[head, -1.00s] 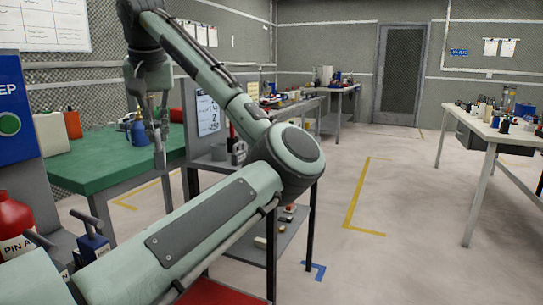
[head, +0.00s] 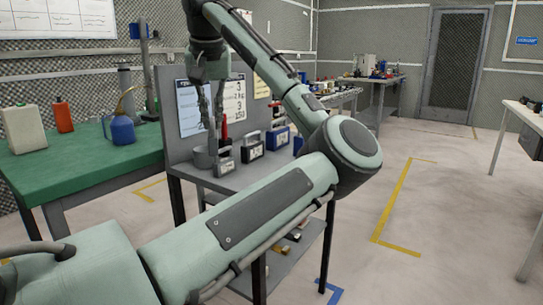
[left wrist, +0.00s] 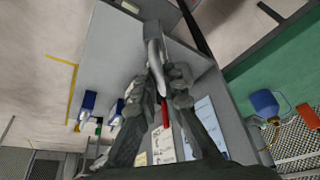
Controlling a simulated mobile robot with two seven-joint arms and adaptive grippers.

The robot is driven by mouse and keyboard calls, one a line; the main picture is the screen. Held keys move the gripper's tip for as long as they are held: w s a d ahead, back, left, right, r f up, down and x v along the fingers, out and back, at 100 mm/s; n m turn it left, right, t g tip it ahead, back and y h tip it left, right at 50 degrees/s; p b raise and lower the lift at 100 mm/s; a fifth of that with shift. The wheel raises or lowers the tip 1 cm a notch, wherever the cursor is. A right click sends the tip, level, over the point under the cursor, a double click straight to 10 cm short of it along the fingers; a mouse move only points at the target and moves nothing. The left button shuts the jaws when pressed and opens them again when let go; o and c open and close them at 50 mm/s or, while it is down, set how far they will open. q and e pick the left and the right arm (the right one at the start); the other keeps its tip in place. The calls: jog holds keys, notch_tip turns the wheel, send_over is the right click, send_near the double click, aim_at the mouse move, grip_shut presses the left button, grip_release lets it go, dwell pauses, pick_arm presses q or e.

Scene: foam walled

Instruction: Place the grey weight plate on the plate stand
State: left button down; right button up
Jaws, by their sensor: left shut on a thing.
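My left gripper (head: 212,108) hangs downward over the grey bench in the head view. In the head view the plate is mostly lost against the grey objects behind. A red upright post (head: 224,131), perhaps part of the plate stand, rises close by; it also shows in the left wrist view (left wrist: 165,113). I cannot tell whether the plate touches anything. My right gripper is out of view.
Dark (head: 251,147) and blue (head: 279,138) handled blocks stand on the grey bench (head: 240,180), beside the gripper. A backboard with posted sheets (head: 193,108) is close behind. A green table (head: 75,172) with a blue can (head: 122,130) is left. Open floor lies right.

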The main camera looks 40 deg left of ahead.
pick_arm(q)
jog(key=w+d+f, duration=0.1)
jog(key=w+f, duration=0.2)
jog(key=w+d+f, duration=0.1)
jog(key=w+f, duration=0.2)
jog(key=f, duration=0.1)
jog(key=w+d+f, duration=0.1)
jog(key=w+f, duration=0.2)
jog(key=w, duration=0.1)
jog(key=shift+w+d+f, duration=0.1)
jog(key=shift+f, duration=0.05)
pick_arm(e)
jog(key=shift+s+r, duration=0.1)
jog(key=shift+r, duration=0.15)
pick_arm(q)
jog(key=shift+f, duration=0.1)
jog(key=c, duration=2)
grip_release()
jog(key=shift+f, duration=0.1)
jog(key=o, duration=0.4)
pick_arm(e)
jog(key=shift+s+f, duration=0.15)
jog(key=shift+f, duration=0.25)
